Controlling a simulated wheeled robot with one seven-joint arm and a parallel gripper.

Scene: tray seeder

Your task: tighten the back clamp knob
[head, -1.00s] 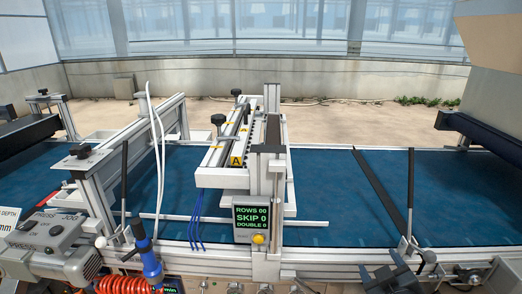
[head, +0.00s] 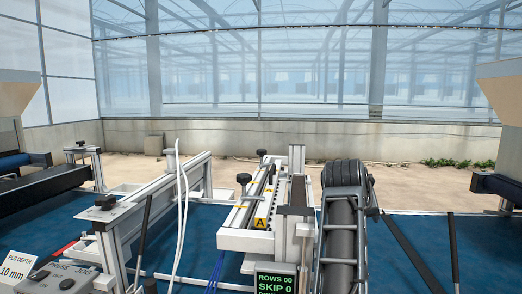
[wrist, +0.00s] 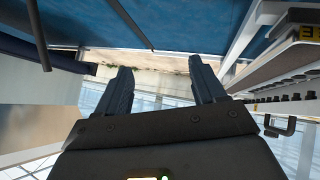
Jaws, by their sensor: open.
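The back clamp knob (head: 261,153) is a small black knob on a stem at the far end of the white seeder head (head: 240,240). Neither knob can be made out in the wrist view; the head's row of dark nozzles (wrist: 285,97) shows at right.
A white crossbar frame (head: 150,205) stands left of the head, with white hoses (head: 181,200) hanging beside it. The counter display (head: 277,282) is at the near end of the head.

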